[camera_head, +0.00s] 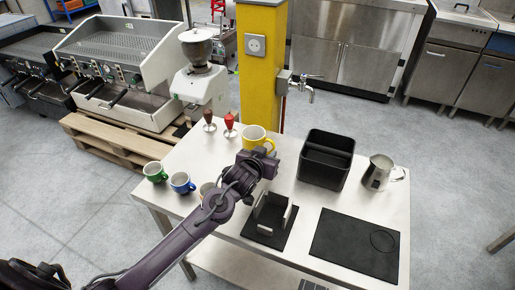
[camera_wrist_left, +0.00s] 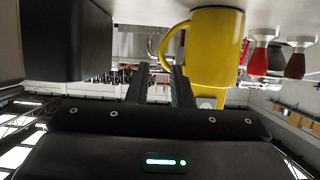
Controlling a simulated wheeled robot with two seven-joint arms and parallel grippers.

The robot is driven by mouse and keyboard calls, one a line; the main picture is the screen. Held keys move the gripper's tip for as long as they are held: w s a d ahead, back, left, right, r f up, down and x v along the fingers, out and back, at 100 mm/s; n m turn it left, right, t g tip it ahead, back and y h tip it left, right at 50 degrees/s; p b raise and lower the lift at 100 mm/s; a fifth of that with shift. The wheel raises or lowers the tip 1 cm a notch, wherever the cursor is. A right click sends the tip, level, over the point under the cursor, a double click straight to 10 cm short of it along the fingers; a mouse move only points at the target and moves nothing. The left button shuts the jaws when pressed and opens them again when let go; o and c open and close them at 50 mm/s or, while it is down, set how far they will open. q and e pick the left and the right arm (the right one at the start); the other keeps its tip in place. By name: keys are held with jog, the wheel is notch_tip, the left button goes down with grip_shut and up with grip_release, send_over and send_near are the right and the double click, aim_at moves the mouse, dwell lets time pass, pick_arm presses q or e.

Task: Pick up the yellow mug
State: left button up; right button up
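The yellow mug (camera_head: 254,136) stands upright on the steel table, just beyond my left gripper in the head view. In the left wrist view, which looks upside down, the yellow mug (camera_wrist_left: 217,50) is at upper right with its handle reaching left. My left gripper (camera_wrist_left: 159,78) has its two dark fingers apart, with nothing held between them. The right fingertip is close to the handle; I cannot tell whether it touches. In the head view, the wrist of my left gripper (camera_head: 258,163) covers the mug's lower part and its own fingers. My right gripper is not in view.
On the steel table (camera_head: 180,210) are green (camera_head: 155,171) and blue (camera_head: 182,183) mugs, a partly hidden pale mug (camera_head: 206,188), red (camera_head: 230,126) and brown (camera_head: 209,122) tampers, a black bin (camera_head: 326,160), a steel pitcher (camera_head: 378,172) and a black mat (camera_head: 350,245). A yellow pillar (camera_head: 261,80) stands behind.

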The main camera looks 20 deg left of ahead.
aim_at(274, 146)
pick_arm(q)
jog(key=shift+x, duration=3.95)
jog(key=shift+a+f, duration=0.1)
jog(key=shift+a, duration=0.05)
jog(key=shift+s, duration=0.1)
grip_shut()
